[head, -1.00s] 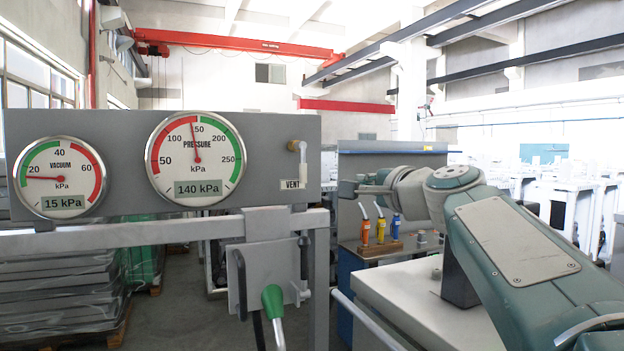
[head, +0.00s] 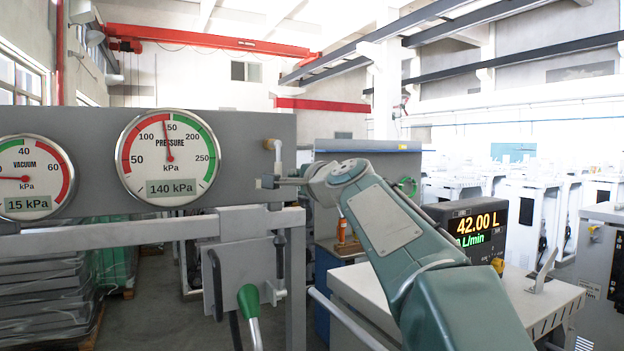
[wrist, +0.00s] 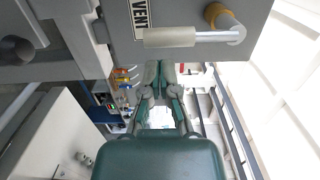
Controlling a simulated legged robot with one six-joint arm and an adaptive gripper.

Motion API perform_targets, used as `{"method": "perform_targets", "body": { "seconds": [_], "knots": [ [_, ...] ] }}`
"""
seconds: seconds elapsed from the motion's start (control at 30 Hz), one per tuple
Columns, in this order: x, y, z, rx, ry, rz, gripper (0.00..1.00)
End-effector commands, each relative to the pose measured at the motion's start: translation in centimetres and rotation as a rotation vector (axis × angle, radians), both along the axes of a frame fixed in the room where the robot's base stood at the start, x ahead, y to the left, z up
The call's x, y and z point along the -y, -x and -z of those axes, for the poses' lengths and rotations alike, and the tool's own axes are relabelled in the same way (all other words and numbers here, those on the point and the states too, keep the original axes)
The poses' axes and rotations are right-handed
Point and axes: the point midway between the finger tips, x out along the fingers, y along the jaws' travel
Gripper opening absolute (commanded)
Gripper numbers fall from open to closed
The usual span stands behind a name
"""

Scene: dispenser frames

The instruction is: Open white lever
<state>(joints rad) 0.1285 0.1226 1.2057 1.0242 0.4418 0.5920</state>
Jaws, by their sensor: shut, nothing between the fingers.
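The white lever (head: 277,157) hangs down from a brass fitting (head: 268,144) at the right end of the grey gauge panel. In the wrist view the lever (wrist: 170,37) lies beside the VENT label (wrist: 139,15), with its brass fitting (wrist: 217,15) at upper right. My gripper (head: 262,183) is shut and empty, near the lever's lower end. In the wrist view its closed fingertips (wrist: 159,66) are just below the lever in the picture, and I cannot tell whether they touch. The VENT label is hidden behind my gripper in the head view.
The panel carries a pressure gauge (head: 168,157) and a vacuum gauge (head: 30,178). A green-handled lever (head: 249,301) stands below on a bracket. A flow display (head: 470,230) sits on a white cabinet (head: 540,295) to the right.

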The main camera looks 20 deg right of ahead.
Motion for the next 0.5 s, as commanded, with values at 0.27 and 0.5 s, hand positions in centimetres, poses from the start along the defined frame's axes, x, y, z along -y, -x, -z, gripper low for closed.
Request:
{"method": "perform_targets", "body": {
  "seconds": [0.27, 0.5],
  "knots": [
    [-0.89, -0.05, 0.11, -0.001, -0.001, 0.001, 0.00],
    [-0.91, -0.04, 0.12, -0.002, -0.003, 0.000, 0.00]
  ]
}}
